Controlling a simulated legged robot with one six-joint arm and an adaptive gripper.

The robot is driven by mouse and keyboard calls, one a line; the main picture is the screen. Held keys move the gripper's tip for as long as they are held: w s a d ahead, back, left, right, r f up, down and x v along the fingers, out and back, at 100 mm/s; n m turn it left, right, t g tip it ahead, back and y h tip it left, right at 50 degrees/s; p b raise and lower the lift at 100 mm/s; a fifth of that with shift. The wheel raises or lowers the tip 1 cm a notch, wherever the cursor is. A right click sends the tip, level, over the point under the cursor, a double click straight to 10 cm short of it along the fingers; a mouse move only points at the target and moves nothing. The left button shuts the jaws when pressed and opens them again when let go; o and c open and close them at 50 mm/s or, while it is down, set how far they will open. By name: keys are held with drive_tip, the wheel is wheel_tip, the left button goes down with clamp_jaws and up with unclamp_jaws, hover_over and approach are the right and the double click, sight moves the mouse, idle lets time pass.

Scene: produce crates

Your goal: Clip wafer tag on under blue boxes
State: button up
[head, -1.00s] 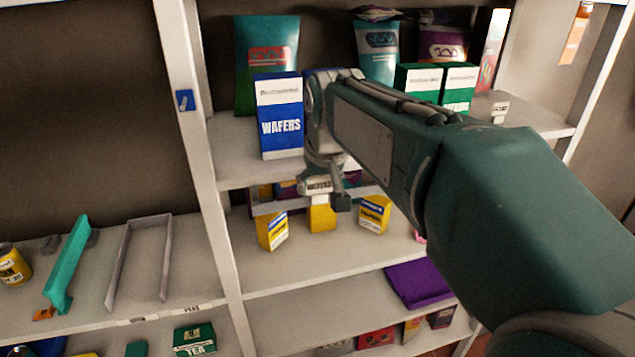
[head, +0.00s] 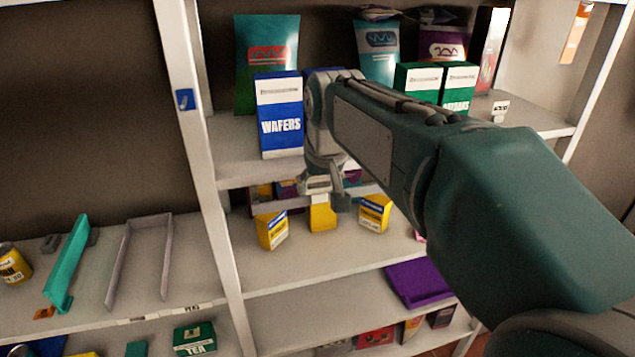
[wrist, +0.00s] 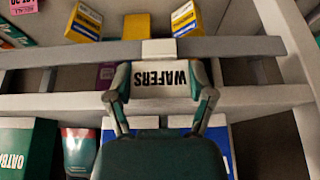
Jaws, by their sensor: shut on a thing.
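My gripper (head: 318,187) is in front of the upper right shelf's front edge, just below and right of a blue wafers box (head: 280,125). In the wrist view my gripper (wrist: 160,92) is shut on the white wafer tag (wrist: 160,80), one finger at each side. The tag's WAFERS lettering appears upside down there. The tag lies across the shelf edge (wrist: 60,101) in that view; I cannot tell whether it touches. Parts of blue boxes (wrist: 218,130) show behind my gripper. My arm hides other boxes in the head view.
Green boxes (head: 458,88) and bags (head: 265,60) stand on the same shelf. Yellow boxes (head: 272,231) stand on the shelf below. A white upright post (head: 195,150) is left of the blue box.

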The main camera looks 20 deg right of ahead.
drive_tip(key=shift+f, duration=0.2)
drive_tip(key=o, duration=1)
drive_tip(key=shift+c, duration=0.2)
drive_tip(key=shift+r, duration=0.1)
drive_tip(key=shift+r, duration=0.15)
drive_tip(key=shift+r, duration=2.95)
drive_tip(key=s+f, duration=0.7)
drive_tip(key=s, duration=0.3)
drive_tip(key=s+f+t, duration=0.1)
drive_tip(key=s+f, duration=0.7)
drive_tip(key=s, duration=0.2)
drive_tip(key=shift+s, duration=0.3)
